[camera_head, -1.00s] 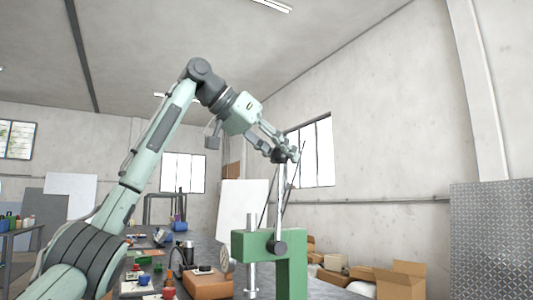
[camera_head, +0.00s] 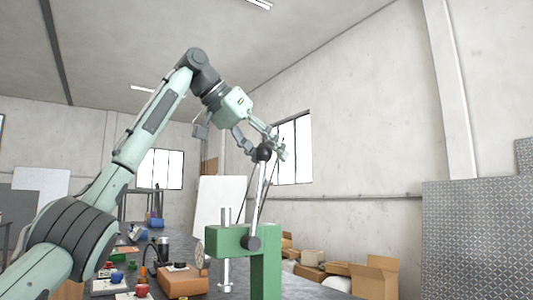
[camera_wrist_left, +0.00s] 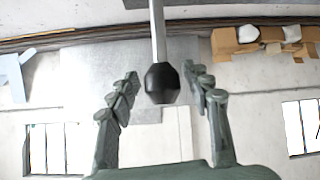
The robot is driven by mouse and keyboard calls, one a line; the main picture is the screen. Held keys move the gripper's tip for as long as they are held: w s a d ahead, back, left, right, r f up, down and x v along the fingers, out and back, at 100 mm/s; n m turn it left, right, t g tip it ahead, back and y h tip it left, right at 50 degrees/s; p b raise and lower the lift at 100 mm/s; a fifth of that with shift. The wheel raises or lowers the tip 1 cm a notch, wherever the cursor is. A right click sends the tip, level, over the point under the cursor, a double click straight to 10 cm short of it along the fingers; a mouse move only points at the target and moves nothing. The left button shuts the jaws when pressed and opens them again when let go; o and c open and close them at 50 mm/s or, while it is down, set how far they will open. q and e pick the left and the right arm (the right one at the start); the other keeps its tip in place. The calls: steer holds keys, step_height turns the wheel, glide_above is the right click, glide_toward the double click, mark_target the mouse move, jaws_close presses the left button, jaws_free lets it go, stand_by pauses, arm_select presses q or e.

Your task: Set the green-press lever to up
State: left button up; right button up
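The green press (camera_head: 228,238) stands on the bench, low in the middle of the head view. Its metal lever (camera_head: 258,200) rises steeply from a dark pivot, leaning slightly right, and ends in a black knob (camera_head: 263,152). My left gripper (camera_head: 264,150) is at the knob, one finger on each side. In the left wrist view, the fingers of my left gripper (camera_wrist_left: 160,75) are spread, with the black knob (camera_wrist_left: 162,84) between them and gaps showing on both sides. The lever rod (camera_wrist_left: 157,30) runs off the top edge. My right gripper is out of view.
The bench holds a brown box (camera_head: 184,283), a red item (camera_head: 142,290) and several small things left of the press. Cardboard boxes (camera_head: 374,277) lie at the lower right. Air around the lever's top is clear.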

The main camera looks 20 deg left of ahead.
arm_select(q)
steer(key=shift+a, duration=0.15)
steer(key=shift+s+a+r, duration=0.1)
steer(key=shift+s+r, duration=0.05)
steer(key=shift+r, duration=0.05)
steer(key=v, duration=1.1)
steer(key=shift+s, duration=0.2)
steer(key=shift+a+r, duration=0.1)
steer(key=shift+r, duration=0.05)
